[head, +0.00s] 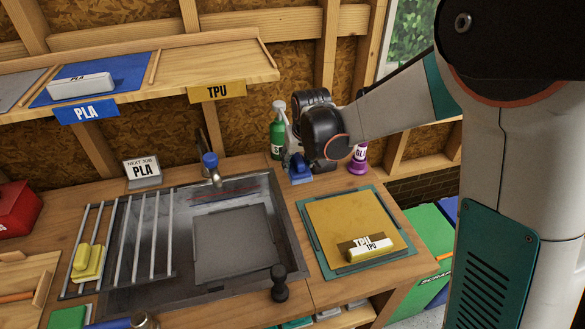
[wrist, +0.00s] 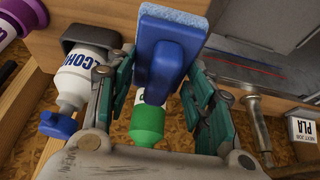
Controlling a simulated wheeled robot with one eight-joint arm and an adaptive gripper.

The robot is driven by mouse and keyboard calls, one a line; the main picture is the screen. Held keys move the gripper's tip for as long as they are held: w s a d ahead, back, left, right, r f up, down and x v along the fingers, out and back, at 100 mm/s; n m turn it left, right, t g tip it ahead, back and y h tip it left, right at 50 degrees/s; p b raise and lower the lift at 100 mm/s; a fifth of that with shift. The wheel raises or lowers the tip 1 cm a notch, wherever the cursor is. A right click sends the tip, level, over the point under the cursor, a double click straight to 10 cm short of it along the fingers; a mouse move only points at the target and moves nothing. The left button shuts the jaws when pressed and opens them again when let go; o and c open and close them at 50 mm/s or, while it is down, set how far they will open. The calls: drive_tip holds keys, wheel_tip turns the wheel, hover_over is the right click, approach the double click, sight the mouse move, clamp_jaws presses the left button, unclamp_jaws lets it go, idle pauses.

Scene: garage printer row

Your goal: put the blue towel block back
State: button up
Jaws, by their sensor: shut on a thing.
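The blue towel block (wrist: 168,55) has a dark blue body and grip with a pale blue pad along one face. It sits between the fingers of my gripper (wrist: 165,80), which is shut on it. In the head view the block (head: 298,168) shows below my gripper (head: 299,153), at the back of the bench just right of the sink. I cannot tell whether it touches the bench. My gripper and wrist hide part of it.
A green bottle (head: 277,138) stands close behind my gripper; a white bottle (wrist: 80,75) and a purple bottle (head: 358,158) are nearby. The sink (head: 120,290) holds a grey plate (head: 234,243). A yellow plate (head: 335,222) carries a TPU block (head: 369,248) in front.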

sight(293, 167)
drive_tip(key=w, duration=0.3)
drive_tip(key=w+a+f+b, duration=0.1)
drive_tip(key=shift+w+f, duration=0.1)
drive_tip(key=shift+w, duration=0.05)
wheel_tip(293, 167, down, 6)
drive_tip(key=shift+d+r+b, duration=0.1)
drive_tip(key=shift+r+b, duration=0.15)
drive_tip(key=shift+b, duration=0.95)
drive_tip(key=shift+w+f, duration=0.1)
drive_tip(key=shift+f, duration=0.15)
drive_tip(key=shift+r, duration=0.1)
drive_tip(key=o, duration=0.5)
drive_tip(key=shift+b, duration=0.3)
drive_tip(key=o, duration=0.5)
drive_tip(key=shift+c, duration=0.2)
